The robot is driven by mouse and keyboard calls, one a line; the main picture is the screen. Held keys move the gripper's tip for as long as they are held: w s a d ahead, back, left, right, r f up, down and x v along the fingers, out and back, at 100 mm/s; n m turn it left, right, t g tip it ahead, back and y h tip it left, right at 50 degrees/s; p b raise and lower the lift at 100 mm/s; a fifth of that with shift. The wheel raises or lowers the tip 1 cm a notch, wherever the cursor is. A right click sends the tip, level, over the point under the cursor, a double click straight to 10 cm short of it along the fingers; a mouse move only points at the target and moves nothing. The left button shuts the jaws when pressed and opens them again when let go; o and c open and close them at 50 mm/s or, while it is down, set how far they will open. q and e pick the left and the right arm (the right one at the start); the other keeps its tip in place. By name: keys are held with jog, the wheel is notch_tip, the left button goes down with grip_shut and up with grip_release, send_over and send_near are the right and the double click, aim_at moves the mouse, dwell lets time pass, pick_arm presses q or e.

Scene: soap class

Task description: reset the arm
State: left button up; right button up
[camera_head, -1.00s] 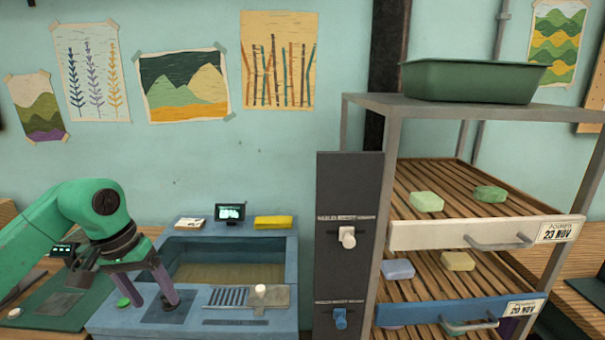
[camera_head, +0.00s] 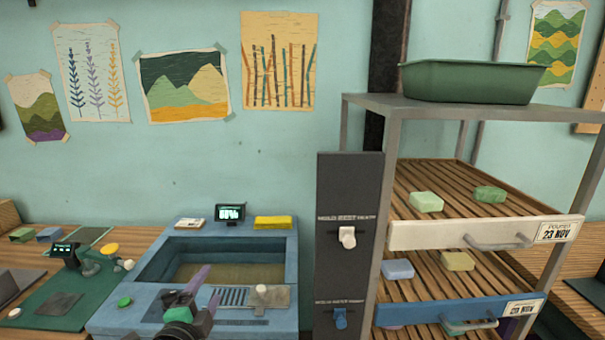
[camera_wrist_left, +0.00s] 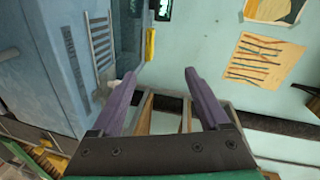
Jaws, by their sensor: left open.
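My left gripper (camera_head: 198,294) is low in the head view, in front of the blue basin unit (camera_head: 148,300). Its two purple fingers point up and away. In the left wrist view the same gripper (camera_wrist_left: 160,88) shows its fingers spread apart with nothing between them. Most of my left arm is out of the head view. My right gripper is not in view.
A rack with wooden slats stands at the right, with a white drawer front (camera_head: 450,235), a blue drawer front (camera_head: 450,309) and soap bars. A green tub (camera_head: 470,82) is on top. A dark panel (camera_head: 350,200) stands left of it. A green mat (camera_head: 60,290) lies at the left.

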pick_arm(q)
jog(key=s+a+f+n+g, duration=0.3)
jog(key=s+f+n+g, duration=1.05)
jog(key=s+f, duration=0.85)
notch_tip(320, 180, down, 22)
jog(key=s, duration=0.3)
jog(key=s+a+f+g, duration=0.1)
jog(key=s+a+f, duration=0.2)
jog(key=s+f, duration=1.1)
jog(key=shift+s, duration=1.05)
